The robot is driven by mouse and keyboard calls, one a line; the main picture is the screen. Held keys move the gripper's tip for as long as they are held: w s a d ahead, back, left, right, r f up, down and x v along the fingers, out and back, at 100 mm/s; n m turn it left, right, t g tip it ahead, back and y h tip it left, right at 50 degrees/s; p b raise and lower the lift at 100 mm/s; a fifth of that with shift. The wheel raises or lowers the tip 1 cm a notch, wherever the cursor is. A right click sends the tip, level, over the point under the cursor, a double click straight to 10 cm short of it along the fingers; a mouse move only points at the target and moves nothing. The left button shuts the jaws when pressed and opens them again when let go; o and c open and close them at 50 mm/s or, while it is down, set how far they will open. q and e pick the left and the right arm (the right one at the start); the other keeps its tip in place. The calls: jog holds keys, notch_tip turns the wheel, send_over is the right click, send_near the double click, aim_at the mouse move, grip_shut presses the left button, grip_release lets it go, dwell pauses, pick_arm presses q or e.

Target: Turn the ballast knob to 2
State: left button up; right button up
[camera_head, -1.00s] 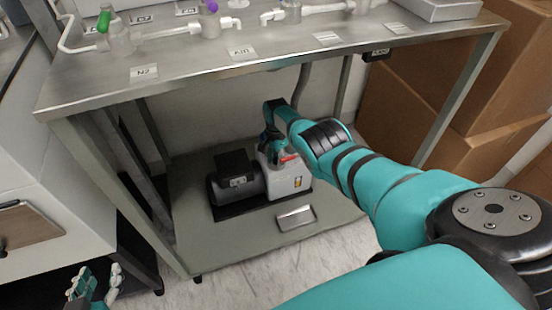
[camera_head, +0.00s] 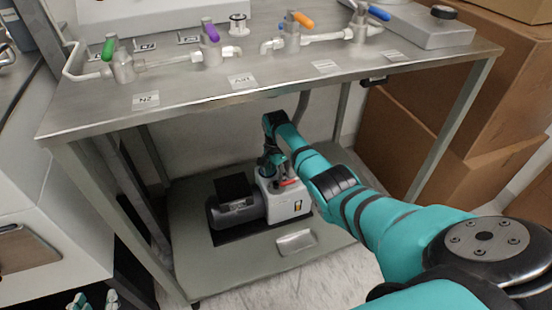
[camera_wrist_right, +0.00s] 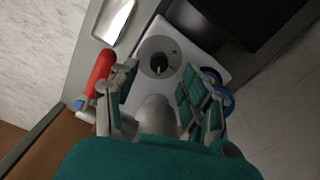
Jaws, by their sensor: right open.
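The vacuum pump, with a dark motor (camera_head: 237,205) and a light grey body (camera_head: 289,204), stands on the lower shelf. In the right wrist view the ballast knob (camera_wrist_right: 159,64) is a dark round dial with a pointer on top of the pump body. My right gripper (camera_head: 276,165) is over the pump's top. In the right wrist view my right gripper (camera_wrist_right: 163,85) is open, its fingers on either side of the knob and apart from it. The dial's numbers are too small to read. My left gripper (camera_head: 93,302) shows at the bottom left, its fingertips apart.
A red handle (camera_wrist_right: 101,72) and a blue ring (camera_wrist_right: 229,103) flank the knob closely. A small metal tray (camera_head: 296,242) lies in front of the pump. The steel tabletop (camera_head: 290,80) with valves overhangs the pump. Cardboard boxes (camera_head: 430,130) stand at the right.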

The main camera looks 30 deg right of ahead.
aim_at(276, 184)
notch_tip(276, 184, up, 8)
jog(key=shift+s+f, duration=0.15)
jog(key=shift+f, duration=0.05)
dwell(0.6)
